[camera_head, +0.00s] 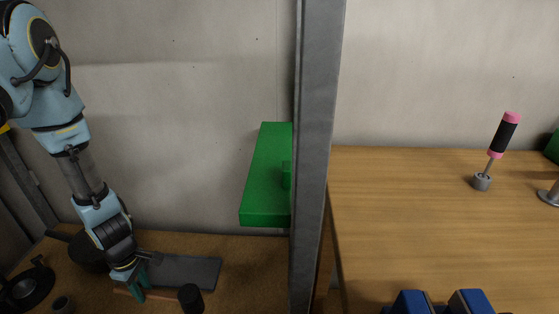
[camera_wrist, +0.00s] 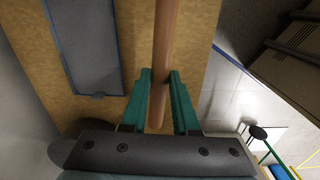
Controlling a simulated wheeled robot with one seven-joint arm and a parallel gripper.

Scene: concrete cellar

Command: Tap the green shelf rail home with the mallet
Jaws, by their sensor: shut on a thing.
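The green shelf rail (camera_head: 262,185) sticks out in front of the wall beside the grey upright post, with a small green block near its right side. My gripper (camera_head: 139,289) is low at the left, over the brown worktop and well below and left of the rail. The mallet's wooden handle (camera_wrist: 166,50) runs between my gripper's teal fingers (camera_wrist: 160,85) in the wrist view, and they are shut on it. In the head view the mallet's dark head (camera_head: 190,298) shows just right of the fingers, near the worktop. The mallet's head is not clear in the wrist view.
The tall grey post (camera_head: 318,150) stands right of the rail. A dark grey slab (camera_head: 185,270) lies behind the mallet. A black pan-like thing (camera_head: 88,252) and a black ring (camera_head: 25,289) are at left. A pink-and-black handled tool (camera_head: 503,135) stands on the wooden table (camera_head: 400,220).

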